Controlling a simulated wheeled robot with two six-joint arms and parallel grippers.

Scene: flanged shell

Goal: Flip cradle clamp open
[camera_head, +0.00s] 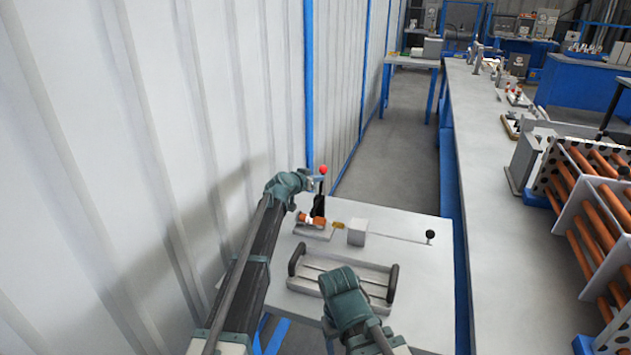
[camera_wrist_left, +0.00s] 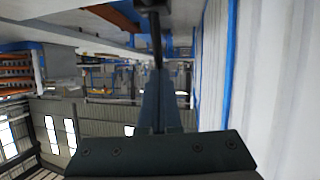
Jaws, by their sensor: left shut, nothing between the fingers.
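The cradle clamp (camera_head: 318,206) stands upright on the small white table, a black lever topped by a red knob. Beside its foot, an orange-and-white part (camera_head: 312,221) lies on a light base. My left gripper (camera_head: 314,180) is at the lever's upper left, just below the knob; the head view does not show whether they touch. In the left wrist view, my left gripper's narrow fingers (camera_wrist_left: 158,90) are shut and empty, with a dark rod (camera_wrist_left: 156,40) beyond their tips. My right gripper (camera_head: 342,285) is over the tray's front; its fingertips are hidden.
A grey tray with dark handles (camera_head: 392,284) lies on the white table (camera_head: 420,262). A pale block (camera_head: 357,233) and a black-knobbed rod (camera_head: 430,237) stand behind it. A corrugated wall (camera_head: 150,120) is close on the left. A long bench (camera_head: 470,150) runs along the right.

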